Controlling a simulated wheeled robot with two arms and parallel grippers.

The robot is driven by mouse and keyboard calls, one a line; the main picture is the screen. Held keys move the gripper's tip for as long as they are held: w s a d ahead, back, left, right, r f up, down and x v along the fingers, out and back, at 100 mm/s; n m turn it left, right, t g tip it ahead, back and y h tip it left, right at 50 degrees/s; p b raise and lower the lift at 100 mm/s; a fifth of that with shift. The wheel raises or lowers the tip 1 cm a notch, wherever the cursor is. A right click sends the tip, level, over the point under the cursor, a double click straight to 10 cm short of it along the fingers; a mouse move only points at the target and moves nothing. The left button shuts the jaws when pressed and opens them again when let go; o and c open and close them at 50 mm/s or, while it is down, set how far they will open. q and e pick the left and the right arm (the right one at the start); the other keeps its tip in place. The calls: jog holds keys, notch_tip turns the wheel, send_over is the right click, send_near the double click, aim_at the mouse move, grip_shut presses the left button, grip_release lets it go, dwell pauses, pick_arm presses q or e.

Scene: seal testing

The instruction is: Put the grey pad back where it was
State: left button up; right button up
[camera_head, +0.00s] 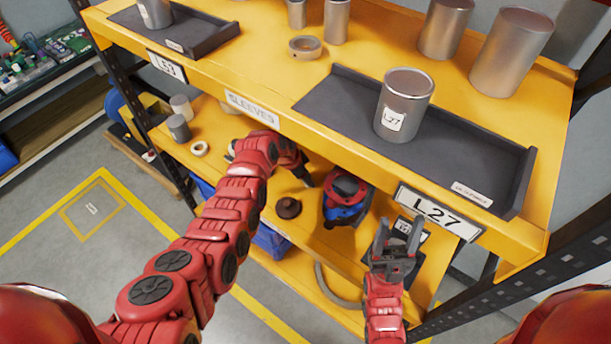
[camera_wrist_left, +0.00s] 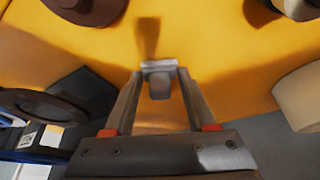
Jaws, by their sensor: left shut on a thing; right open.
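My left arm reaches under the upper yellow shelf, with its gripper (camera_head: 306,178) over the lower shelf. In the left wrist view, the left gripper (camera_wrist_left: 157,72) is shut on a small grey block (camera_wrist_left: 161,88), which looks like the grey pad. The pad shows between the fingertips, over bare yellow shelf; whether it touches the shelf I cannot tell. In the head view I cannot make it out. My right gripper (camera_head: 398,243) is open and empty, in front of the lower shelf below the L27 sign (camera_head: 438,213).
A dark brown round piece (camera_head: 288,208) and a red and blue device (camera_head: 345,198) stand near the left gripper on the lower shelf (camera_head: 215,125). A metal cylinder labelled L27 (camera_head: 404,103) stands in the dark upper tray (camera_head: 465,160). The upper shelf's edge overhangs the left gripper.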

pick_arm(q)
jog(key=shift+f, duration=0.4)
jog(key=shift+f, duration=0.1)
jog(key=shift+f+b, duration=0.15)
jog(key=shift+b, duration=0.15)
jog(key=o, duration=1.3)
jog(key=shift+r, duration=0.2)
